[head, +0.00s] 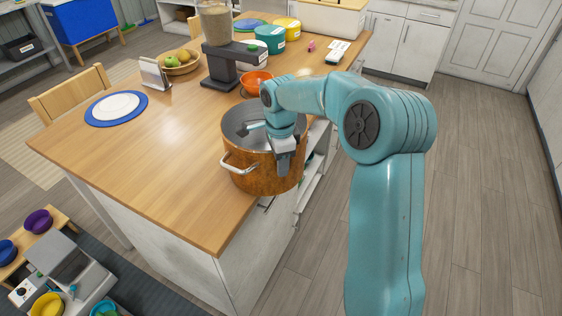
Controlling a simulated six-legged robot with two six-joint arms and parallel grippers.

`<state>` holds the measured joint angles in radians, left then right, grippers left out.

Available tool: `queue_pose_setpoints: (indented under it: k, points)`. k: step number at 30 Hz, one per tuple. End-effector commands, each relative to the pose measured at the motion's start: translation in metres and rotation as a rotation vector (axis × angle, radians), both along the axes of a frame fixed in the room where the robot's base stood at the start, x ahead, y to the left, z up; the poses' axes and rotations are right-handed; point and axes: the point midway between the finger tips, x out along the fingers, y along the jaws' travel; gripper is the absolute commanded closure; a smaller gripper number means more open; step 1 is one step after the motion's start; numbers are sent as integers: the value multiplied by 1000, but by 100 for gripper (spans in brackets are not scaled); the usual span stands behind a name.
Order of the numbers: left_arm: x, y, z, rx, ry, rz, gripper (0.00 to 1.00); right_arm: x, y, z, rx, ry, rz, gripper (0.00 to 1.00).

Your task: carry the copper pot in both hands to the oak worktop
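The copper pot (248,180) is a wide round pot with a grey inside and pale metal handles. It is upright at the right edge of the oak worktop (165,165); I cannot tell whether it rests there or hangs just above or beside the edge. Its near-left handle (238,166) is free, with no gripper on it. My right gripper (284,160) points down at the pot's right side, over the rim. Its fingertips and whatever lies between them are too small and partly hidden to read. My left gripper is not in view.
On the worktop stand a blue-rimmed plate (117,107), a fruit bowl (180,64), a dark stand (232,66) with a filled jar, an orange bowl (256,82) and several canisters. The worktop's near left is clear. Open floor (480,170) lies to the right.

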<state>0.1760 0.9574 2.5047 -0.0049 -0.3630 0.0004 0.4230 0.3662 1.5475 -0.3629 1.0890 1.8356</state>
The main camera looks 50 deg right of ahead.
Motion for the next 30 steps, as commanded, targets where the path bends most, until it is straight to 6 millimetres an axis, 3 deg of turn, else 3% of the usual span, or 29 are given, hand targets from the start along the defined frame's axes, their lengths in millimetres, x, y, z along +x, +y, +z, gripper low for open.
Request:
queue_pose_setpoints:
  k: [11, 14, 24, 30]
  points:
    - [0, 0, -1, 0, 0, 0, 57, -2, 0, 10, -2, -3, -2, 61]
    - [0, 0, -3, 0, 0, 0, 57, -3, 1, 27, -3, -7, -3, 61]
    - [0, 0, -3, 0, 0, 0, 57, -3, 1, 111, -1, -5, -1, 61]
    - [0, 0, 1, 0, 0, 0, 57, -4, 1, 148, 1, -3, -1, 61]
